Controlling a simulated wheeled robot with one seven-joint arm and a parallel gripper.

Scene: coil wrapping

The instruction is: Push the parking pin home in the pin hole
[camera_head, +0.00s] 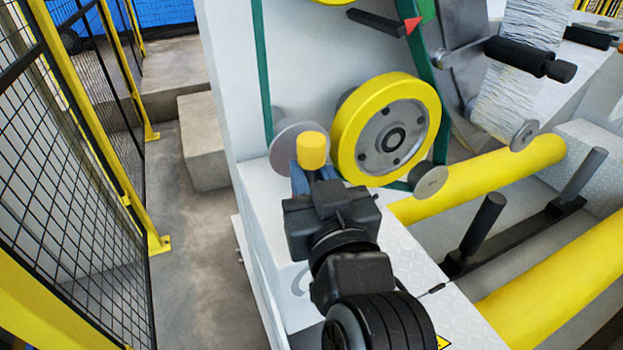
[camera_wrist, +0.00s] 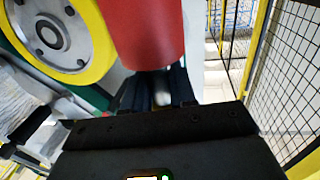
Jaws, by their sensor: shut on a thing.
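The parking pin (camera_head: 313,150) shows in the head view as a short yellow cylinder at the tips of my gripper (camera_head: 314,180). My gripper is shut on it, low and to the left of the yellow wheel. In the wrist view my gripper's dark fingers (camera_wrist: 158,90) close around a small greyish part. A large red cylinder (camera_wrist: 145,32) stands right beyond the fingers; I cannot tell if it is part of the pin. The pin hole is not visible, so I cannot tell how deep the pin sits.
The yellow wheel (camera_head: 388,128) with a grey hub is close to the right of my gripper. A grey disc (camera_head: 290,142) is just behind it. Yellow rollers (camera_head: 500,175) lie to the right. A mesh fence (camera_head: 75,130) stands left, with clear floor before it.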

